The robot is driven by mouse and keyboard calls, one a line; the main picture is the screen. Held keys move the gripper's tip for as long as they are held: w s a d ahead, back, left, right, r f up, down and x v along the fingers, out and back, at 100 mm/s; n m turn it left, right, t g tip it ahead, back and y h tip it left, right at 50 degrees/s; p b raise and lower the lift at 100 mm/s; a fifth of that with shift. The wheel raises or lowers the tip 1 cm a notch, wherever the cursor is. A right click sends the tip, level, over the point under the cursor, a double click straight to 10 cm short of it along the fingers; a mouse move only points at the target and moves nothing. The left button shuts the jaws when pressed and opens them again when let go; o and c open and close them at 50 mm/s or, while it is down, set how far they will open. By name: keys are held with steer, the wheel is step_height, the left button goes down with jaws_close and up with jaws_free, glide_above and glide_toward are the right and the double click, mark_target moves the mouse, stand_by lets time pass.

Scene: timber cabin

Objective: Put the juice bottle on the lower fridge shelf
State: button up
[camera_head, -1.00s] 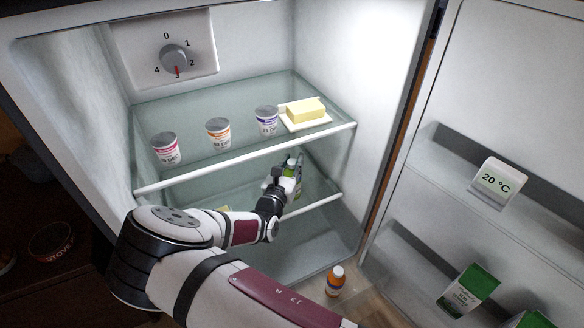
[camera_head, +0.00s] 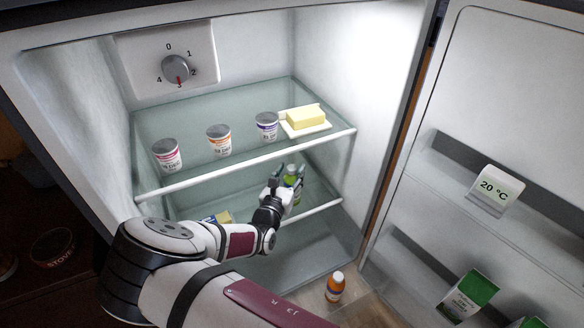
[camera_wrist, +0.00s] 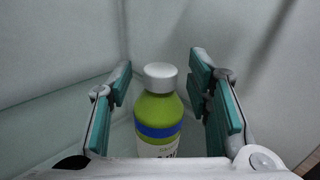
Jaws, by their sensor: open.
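A green bottle (camera_head: 292,177) with a white cap stands upright on the lower glass shelf (camera_head: 322,201), towards the right. My gripper (camera_head: 284,181) is at this shelf, just in front of the bottle and partly covering it. In the wrist view the green bottle (camera_wrist: 158,112) with its blue band stands between the two parted jaws (camera_wrist: 161,75), with a gap on each side. The jaws are open. The bottle's base is hidden. Its label is too cut off to read, so I cannot confirm it is the juice.
Several items share the fridge: three yogurt cups (camera_head: 219,140) and butter on a dish (camera_head: 305,119) on the upper shelf, a yellow-and-blue pack (camera_head: 222,217) on the lower. An orange bottle (camera_head: 335,287) stands below in front. The open door (camera_head: 520,120) holds cartons and a thermometer.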

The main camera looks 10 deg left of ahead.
steer(key=s+a+p, duration=0.1)
steer(key=s+p, duration=0.2)
steer(key=s, duration=0.7)
steer(key=shift+a, duration=0.4)
steer(key=shift+s, duration=0.1)
